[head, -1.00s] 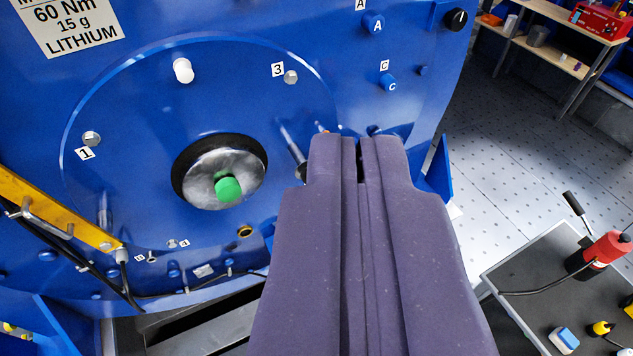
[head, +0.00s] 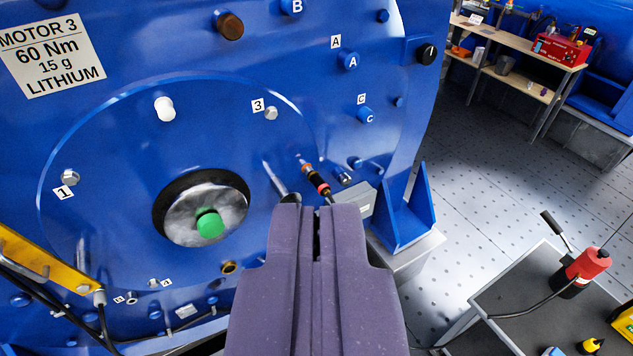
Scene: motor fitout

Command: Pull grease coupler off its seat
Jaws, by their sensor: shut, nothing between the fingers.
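A slim dark fitting with red and orange bands, which looks like the grease coupler (head: 316,181), shows in the head view on the blue motor face. It points up and left, and its lower end is close to my fingertips in the picture. My gripper (head: 317,212) is shut and empty, below the fitting in the picture, with no clear contact. A metal rod with a dark end (head: 280,185) stands just left of the fitting. What lies directly behind my fingers is hidden.
The round motor cover has a shaft with a green end (head: 209,223) at left. A grey box (head: 354,199) and blue bracket (head: 406,212) are close right of the fitting. A cart (head: 540,285) with a red cylinder (head: 587,264) stands at right; open floor lies behind it.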

